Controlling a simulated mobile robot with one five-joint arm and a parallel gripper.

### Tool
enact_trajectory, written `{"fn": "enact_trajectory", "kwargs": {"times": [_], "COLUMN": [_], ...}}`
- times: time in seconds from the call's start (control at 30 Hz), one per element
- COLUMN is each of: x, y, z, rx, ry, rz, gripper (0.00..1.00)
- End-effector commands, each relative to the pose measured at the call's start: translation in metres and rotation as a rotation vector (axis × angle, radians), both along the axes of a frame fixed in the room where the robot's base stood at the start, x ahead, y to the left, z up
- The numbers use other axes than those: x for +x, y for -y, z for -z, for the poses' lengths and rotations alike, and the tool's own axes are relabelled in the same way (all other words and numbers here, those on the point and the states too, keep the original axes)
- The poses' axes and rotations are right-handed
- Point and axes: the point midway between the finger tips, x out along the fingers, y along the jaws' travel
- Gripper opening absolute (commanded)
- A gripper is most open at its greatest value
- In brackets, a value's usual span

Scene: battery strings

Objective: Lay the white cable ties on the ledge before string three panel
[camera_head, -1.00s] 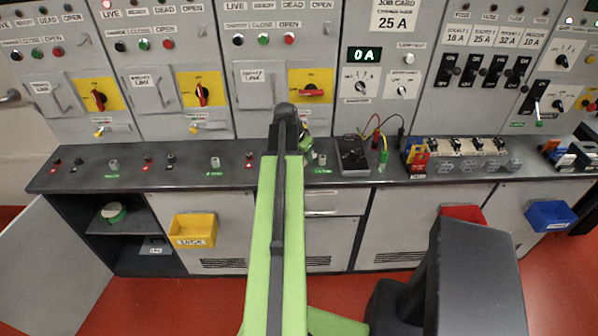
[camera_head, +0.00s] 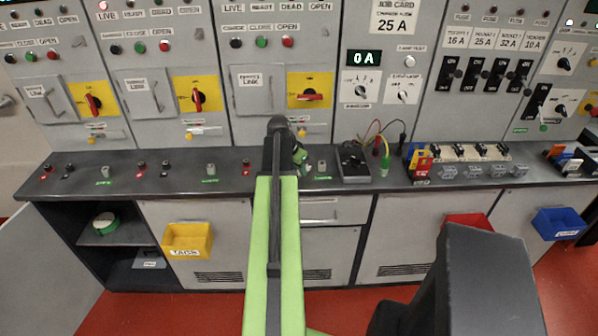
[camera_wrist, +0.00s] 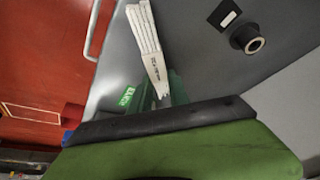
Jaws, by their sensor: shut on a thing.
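The white cable ties (camera_wrist: 148,45) show in the wrist view as a narrow flat bundle with small dark print. Their lower end runs down to my gripper (camera_wrist: 165,103), which is shut on them. In the head view my gripper (camera_head: 301,154) is mostly hidden behind my arm, over the dark grey ledge (camera_head: 225,185). The ties cannot be made out there. The third panel from the left (camera_head: 252,52), with a red switch on a yellow plate, stands behind that part of the ledge. Its label is too small to read surely.
Posts and small terminals, such as a grey post (camera_head: 211,170), stand along the ledge. A meter box (camera_head: 353,163) with leads and coloured card holders (camera_head: 420,162) stand to the right. A yellow bin (camera_head: 187,240) hangs below. The wrist view shows a black-rimmed round post (camera_wrist: 247,38).

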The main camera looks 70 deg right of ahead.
Motion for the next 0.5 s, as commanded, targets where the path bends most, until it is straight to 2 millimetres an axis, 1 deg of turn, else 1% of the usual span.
{"fn": "enact_trajectory", "kwargs": {"times": [0.03,0.07,0.2,0.23,0.5], "x": [0.0001,0.0001,0.0003,0.0004,0.0006], "y": [-0.0001,-0.0001,-0.0001,-0.0001,-0.0002], "z": [0.0036,0.0033,0.0020,0.0020,0.0014], "rx": [0.000,0.000,0.000,0.000,0.000], "ry": [0.000,0.000,0.000,0.000,0.000], "rz": [0.000,0.000,0.000,0.000,-0.001], "gripper": [0.00,0.23,0.41,0.44,0.44]}}
